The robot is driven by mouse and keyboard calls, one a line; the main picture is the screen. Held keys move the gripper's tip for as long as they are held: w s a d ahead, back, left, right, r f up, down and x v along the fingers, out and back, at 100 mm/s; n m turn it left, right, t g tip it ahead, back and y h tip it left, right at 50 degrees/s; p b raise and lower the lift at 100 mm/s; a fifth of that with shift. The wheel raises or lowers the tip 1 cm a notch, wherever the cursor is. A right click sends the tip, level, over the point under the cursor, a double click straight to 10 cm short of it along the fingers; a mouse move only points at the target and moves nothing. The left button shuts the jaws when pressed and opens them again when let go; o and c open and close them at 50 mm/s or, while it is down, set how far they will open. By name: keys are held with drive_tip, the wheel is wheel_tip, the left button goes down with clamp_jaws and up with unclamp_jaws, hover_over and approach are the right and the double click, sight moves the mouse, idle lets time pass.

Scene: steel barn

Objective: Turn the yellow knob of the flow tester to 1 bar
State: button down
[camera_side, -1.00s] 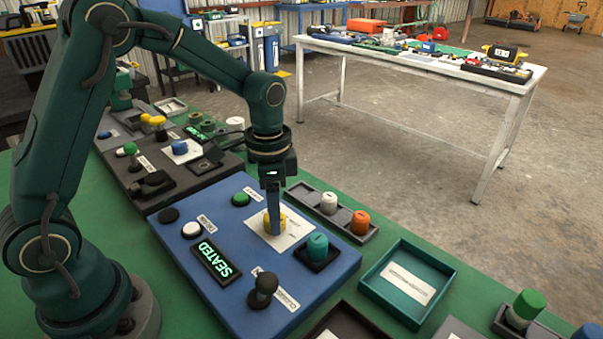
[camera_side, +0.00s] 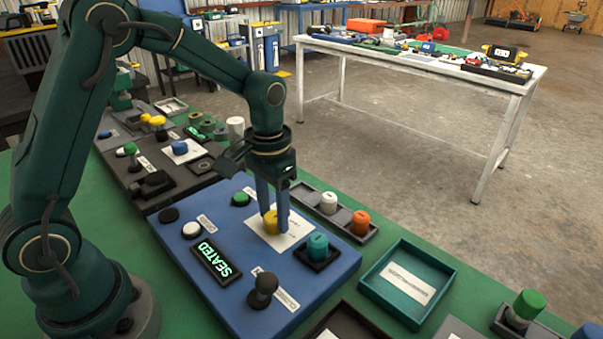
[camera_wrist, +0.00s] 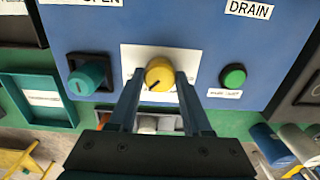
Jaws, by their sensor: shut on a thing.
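The flow tester is a blue panel (camera_side: 222,290) with a lit display (camera_side: 212,259) reading SEATED. Its yellow knob (camera_side: 270,222) sits on a white plate (camera_side: 292,232) whose scale marks are too small to read. My gripper (camera_side: 273,212) points down at the knob and is shut on it, one finger on each side. In the wrist view the yellow knob (camera_wrist: 159,74) shows between the fingertips of my gripper (camera_wrist: 159,82). A dark pointer mark on the knob points to its lower left in that view.
A teal knob (camera_side: 317,244) stands close to the right of the yellow one. A black lever (camera_side: 263,287), a green button (camera_side: 241,199) and a white button (camera_side: 192,230) are on the panel. A tray with a white and an orange knob (camera_side: 360,220) lies behind it.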

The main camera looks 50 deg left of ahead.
sight(274, 217)
drive_tip(key=shift+n, duration=1.6)
drive_tip(key=shift+c, duration=1.7)
unclamp_jaws()
drive_tip(key=shift+r, duration=2.6)
